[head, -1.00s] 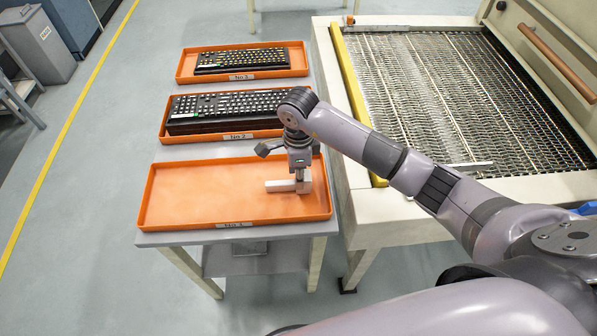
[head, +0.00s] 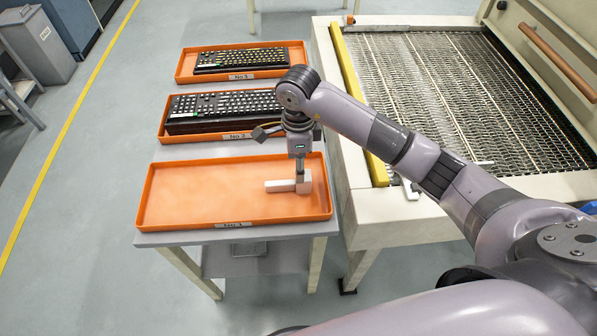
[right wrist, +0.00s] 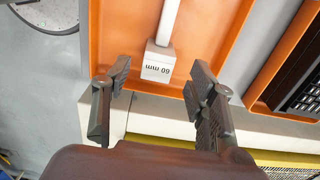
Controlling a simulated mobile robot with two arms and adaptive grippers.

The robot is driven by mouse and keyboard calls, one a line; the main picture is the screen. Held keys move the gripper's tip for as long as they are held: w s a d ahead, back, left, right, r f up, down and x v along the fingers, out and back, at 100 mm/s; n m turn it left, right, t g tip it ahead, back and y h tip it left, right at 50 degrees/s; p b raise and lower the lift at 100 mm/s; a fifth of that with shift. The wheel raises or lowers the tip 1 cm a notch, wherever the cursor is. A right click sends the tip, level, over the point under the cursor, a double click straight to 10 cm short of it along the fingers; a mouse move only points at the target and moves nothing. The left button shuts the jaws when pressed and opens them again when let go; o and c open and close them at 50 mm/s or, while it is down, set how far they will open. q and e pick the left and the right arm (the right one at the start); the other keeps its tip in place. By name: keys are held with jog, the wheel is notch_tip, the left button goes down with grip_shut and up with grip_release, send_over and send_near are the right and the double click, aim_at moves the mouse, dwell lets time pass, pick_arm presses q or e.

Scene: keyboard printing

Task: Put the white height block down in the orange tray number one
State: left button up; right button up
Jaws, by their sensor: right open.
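The white height block (head: 285,186) lies in the right part of the front orange tray (head: 180,219), whose front label is hard to read. In the right wrist view the block (right wrist: 157,62) shows a narrow bar and a thicker end marked "60 mm". My right gripper (head: 300,172) is above the thick end in the head view. In the wrist view the right gripper (right wrist: 158,84) has its two fingers spread wide, with nothing held between them. The block's thick end sits beyond and between the fingertips, apart from both. My left gripper is not in view.
Two more orange trays, No 2 (head: 160,133) and No 3 (head: 181,72), hold black keyboards behind the front tray. A conveyor with a metal mesh (head: 430,90) and yellow edge strip (head: 352,100) stands to the right. The front tray's left part is empty.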

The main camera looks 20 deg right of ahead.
notch_tip(320, 180, up, 8)
jog(key=b, duration=0.1)
jog(key=shift+f, duration=0.15)
dwell(0.4)
